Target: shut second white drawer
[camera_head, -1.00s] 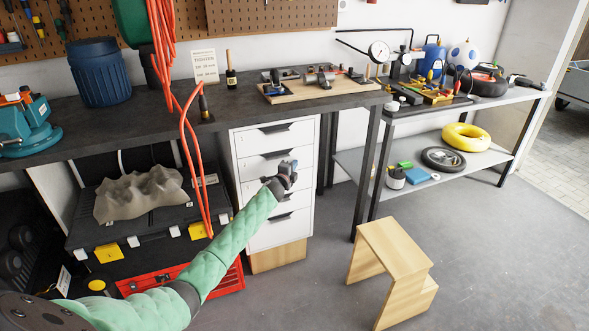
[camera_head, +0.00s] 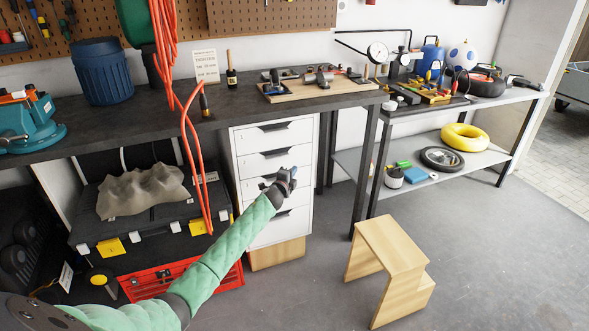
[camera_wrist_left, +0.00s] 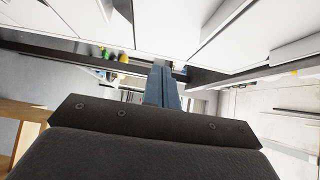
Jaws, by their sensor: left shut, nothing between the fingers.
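The white drawer cabinet (camera_head: 298,226) stands under the dark workbench, with several drawer fronts stacked one above another. The second white drawer (camera_head: 252,164) from the top has a dark handle. In the head view its front looks close to flush, and I cannot tell whether a small gap remains. My left gripper (camera_head: 289,171) is shut and empty, in front of the cabinet, overlapping the lower right of the second drawer and the third drawer's top. I cannot tell if it touches. In the left wrist view the shut fingers (camera_wrist_left: 161,86) point towards white panels. My right gripper is out of view.
Orange hoses (camera_head: 188,140) hang left of the cabinet. A red toolbox (camera_head: 160,279) lies on the floor at lower left. A wooden step stool (camera_head: 391,252) stands at right. Grey floor between cabinet and stool is clear.

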